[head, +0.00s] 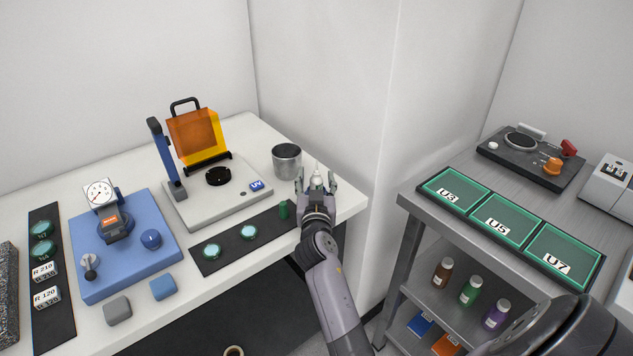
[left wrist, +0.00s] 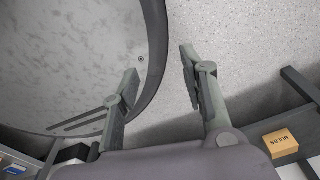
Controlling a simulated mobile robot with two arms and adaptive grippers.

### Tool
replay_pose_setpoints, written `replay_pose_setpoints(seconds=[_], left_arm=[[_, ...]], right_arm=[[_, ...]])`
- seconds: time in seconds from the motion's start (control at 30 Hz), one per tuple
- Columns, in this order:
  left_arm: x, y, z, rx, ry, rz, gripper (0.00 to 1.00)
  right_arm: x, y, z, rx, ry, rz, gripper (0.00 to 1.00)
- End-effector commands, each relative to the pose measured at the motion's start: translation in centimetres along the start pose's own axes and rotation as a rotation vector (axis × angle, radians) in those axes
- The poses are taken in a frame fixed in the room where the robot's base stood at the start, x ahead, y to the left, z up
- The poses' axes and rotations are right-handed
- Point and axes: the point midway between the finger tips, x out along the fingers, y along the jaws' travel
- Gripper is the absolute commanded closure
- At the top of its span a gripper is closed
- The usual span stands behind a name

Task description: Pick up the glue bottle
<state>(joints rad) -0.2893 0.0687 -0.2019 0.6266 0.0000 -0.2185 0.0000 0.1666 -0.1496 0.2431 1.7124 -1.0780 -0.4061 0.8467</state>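The glue bottle (head: 317,181), whitish with a thin pale nozzle, stands upright near the right end of the white bench. My right gripper (head: 316,184) is at it, with one finger on each side and the bottle between them. The fingers look apart from the bottle, with small gaps; its lower part is hidden by the gripper. My left gripper (left wrist: 160,72) is open and empty in the left wrist view, above the floor and away from the bench top; it is not seen in the head view.
A metal cup (head: 287,162) stands just behind the right gripper. The UV station (head: 218,208) is further left. A grey cart (head: 410,209) stands right, across a gap.

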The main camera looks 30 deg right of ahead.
Motion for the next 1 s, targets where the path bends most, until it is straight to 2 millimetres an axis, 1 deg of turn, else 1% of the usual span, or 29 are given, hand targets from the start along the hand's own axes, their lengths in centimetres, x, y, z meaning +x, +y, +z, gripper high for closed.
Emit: replay_pose_setpoints(seconds=[0.03,0.1,0.2,0.27,0.43,0.77,1.0], left_arm=[[0.0,-0.6,0.6,0.003,-0.009,-0.006,0.6],[-0.1,-1.1,1.5,0.004,-0.021,-0.012,0.6],[-0.1,-1.4,2.5,0.005,-0.037,-0.017,0.6],[-0.1,-1.4,2.7,0.005,-0.04,-0.017,0.6],[-0.1,-1.2,2.4,0.004,-0.035,-0.015,0.6],[-0.1,-0.2,0.8,-0.001,-0.012,-0.003,0.6],[-0.1,-0.3,0.9,0.0,-0.013,-0.004,0.6]], right_arm=[[0.0,0.0,0.0,0.0,0.0,0.0,0.5],[0.0,0.0,0.0,-0.001,0.0,0.0,0.55],[0.0,0.0,0.0,-0.001,0.0,0.0,0.62],[0.0,0.0,0.0,-0.001,0.0,0.0,0.66],[0.0,0.0,0.0,-0.001,0.0,0.0,0.77],[0.0,0.0,0.0,-0.001,0.0,0.0,0.99],[0.0,0.0,-0.1,-0.001,0.001,0.0,1.0]])
